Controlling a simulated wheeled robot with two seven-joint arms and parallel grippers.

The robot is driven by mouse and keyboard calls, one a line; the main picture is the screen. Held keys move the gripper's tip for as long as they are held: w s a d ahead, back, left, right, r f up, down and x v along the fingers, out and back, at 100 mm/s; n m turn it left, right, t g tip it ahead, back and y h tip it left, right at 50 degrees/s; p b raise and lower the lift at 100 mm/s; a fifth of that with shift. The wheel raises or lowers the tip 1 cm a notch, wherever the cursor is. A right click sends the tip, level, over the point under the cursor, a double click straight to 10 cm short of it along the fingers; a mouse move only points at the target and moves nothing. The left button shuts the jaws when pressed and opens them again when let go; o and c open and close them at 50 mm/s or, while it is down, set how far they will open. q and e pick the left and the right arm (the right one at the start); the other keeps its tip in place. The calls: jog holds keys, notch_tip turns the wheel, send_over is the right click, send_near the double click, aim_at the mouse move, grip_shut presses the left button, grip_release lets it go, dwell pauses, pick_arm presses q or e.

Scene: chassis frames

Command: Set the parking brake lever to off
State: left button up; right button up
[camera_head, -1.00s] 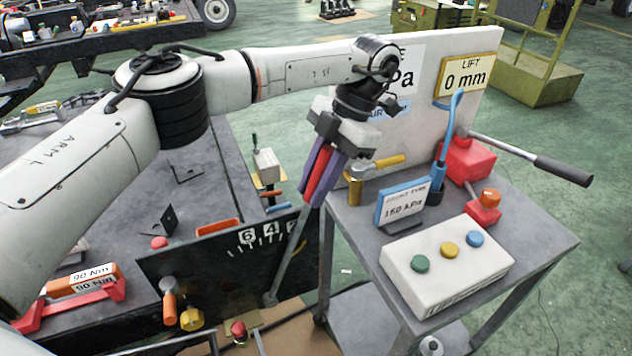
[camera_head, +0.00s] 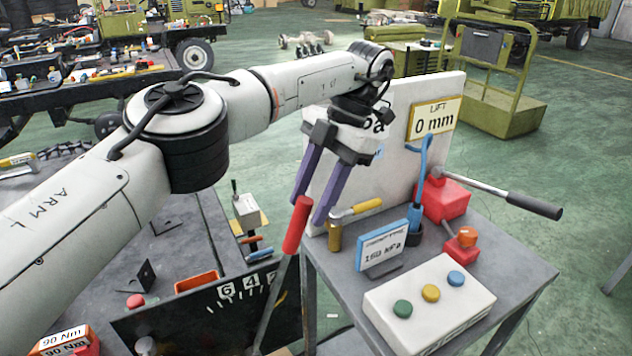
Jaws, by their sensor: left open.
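The lever I take for the parking brake lever has a red grip (camera_head: 296,226) and a thin metal rod that slants down and left past the dark panel. The rod's foot is at the bottom edge of the view. My left gripper (camera_head: 309,207), with two purple fingers, is open and points down above the lever. The top of the red grip shows at the fingertips, and most of the grip is below them. I cannot tell whether they touch. My right gripper is not in view.
A dark panel (camera_head: 150,325) with a white number scale stands left of the lever. On the right, a grey cart (camera_head: 525,290) carries a white button box (camera_head: 385,312), a blue pressure sign (camera_head: 380,248) and a red jack (camera_head: 446,200) with a long handle. A grey table (camera_head: 60,260) lies under my left arm.

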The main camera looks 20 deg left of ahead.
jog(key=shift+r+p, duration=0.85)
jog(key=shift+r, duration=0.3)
